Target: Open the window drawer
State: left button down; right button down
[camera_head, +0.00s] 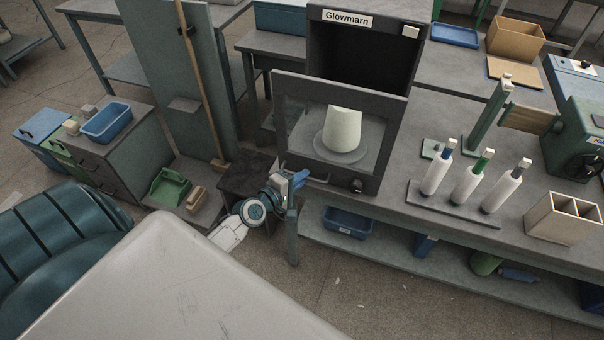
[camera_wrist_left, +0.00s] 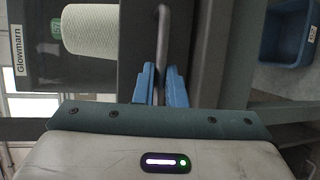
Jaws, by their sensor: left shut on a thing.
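The window drawer (camera_head: 390,135) has a dark front frame with a clear pane and sits low on the Glowmarn cabinet (camera_head: 322,50). Its front stands forward of the cabinet, with a dark opening above and behind it. A pale cone (camera_head: 343,128) stands upright on a round plate, seen through the pane; it also shows in the left wrist view (camera_wrist_left: 90,30). My left gripper (camera_head: 297,184) is at the lower left of the drawer front. In the left wrist view its blue fingers (camera_wrist_left: 160,88) are shut on the grey bar handle (camera_wrist_left: 162,40). My right gripper is out of view.
Bobbins on a rack (camera_head: 440,206) and an open divided box (camera_head: 563,220) stand on the bench to the right. A blue bin (camera_head: 347,222) sits on the shelf below. A green dustpan (camera_head: 170,188) lies to the left. The floor in front is mostly clear.

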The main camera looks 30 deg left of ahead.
pick_arm(q)
jog(key=c, duration=1.5)
grip_release()
jog(key=v, duration=1)
jog(key=shift+s+a, duration=0.15)
jog(key=shift+s, duration=0.2)
jog(key=s+a+f+m+g+y+b, duration=0.1)
jog(key=s+a+f+m+g, duration=0.2)
jog(key=f, duration=0.8)
jog(key=s+f+m+g+y, duration=0.15)
jog(key=s+f, duration=0.35)
jog(key=f, duration=0.6)
jog(key=s+a+f+m+g+y+b, duration=0.1)
jog(key=s+a+f+m+g, duration=0.2)
jog(key=f, duration=0.8)
jog(key=s+d+f+m+g, duration=0.3)
jog(key=s+d+f+m, duration=0.2)
jog(key=s+f, duration=0.4)
jog(key=s+d+f+m+g, duration=0.4)
jog(key=s+f, duration=0.5)
jog(key=s, duration=0.6)
jog(key=shift+s+d+m, duration=0.3)
jog(key=shift+d+m, duration=0.15)
jog(key=shift+d, duration=0.1)
